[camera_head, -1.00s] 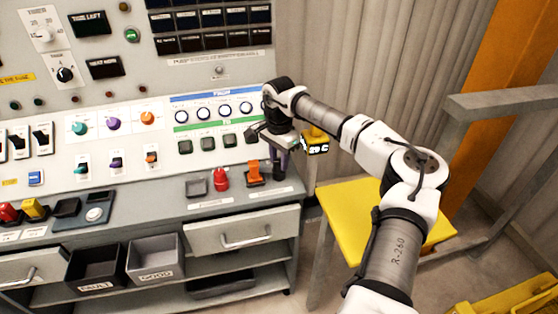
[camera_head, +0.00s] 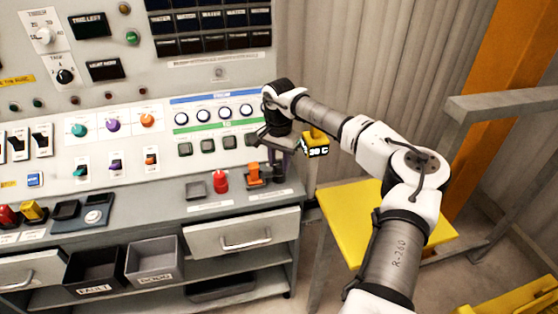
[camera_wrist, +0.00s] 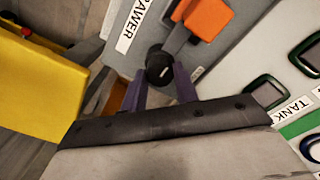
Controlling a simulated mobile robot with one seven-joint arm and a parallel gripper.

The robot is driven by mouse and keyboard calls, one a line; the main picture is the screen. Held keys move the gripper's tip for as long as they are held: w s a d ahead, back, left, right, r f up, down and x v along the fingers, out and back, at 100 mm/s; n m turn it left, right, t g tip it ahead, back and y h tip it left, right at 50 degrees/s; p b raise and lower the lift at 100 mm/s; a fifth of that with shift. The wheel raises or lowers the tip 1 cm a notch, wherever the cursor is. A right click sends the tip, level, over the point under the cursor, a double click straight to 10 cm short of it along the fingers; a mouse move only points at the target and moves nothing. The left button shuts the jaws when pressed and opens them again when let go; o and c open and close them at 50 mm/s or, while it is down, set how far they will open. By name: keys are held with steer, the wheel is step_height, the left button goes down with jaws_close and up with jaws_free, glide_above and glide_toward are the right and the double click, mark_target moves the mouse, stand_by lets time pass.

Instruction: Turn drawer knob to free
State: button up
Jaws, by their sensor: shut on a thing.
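The drawer knob (camera_wrist: 159,66) is a small round black knob in the wrist view, on the grey desk top beside a white label (camera_wrist: 131,24) on which "AWER" can be read. My gripper (camera_wrist: 160,78) has purple fingers on either side of it and is shut on it. In the head view my gripper (camera_head: 281,164) points down at the right end of the desk and hides the knob. Which way the knob is set cannot be read.
An orange switch (camera_head: 254,174) stands just left of my gripper; it also shows in the wrist view (camera_wrist: 208,18). A red button (camera_head: 221,182) is further left. A closed drawer (camera_head: 243,234) is below. A yellow platform (camera_head: 350,215) stands to the right.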

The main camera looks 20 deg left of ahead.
mark_target(279, 164)
steer(key=o, duration=1)
steer(key=shift+c, duration=0.2)
step_height(279, 164, up, 14)
steer(key=b, duration=0.2)
steer(key=shift+f, duration=0.1)
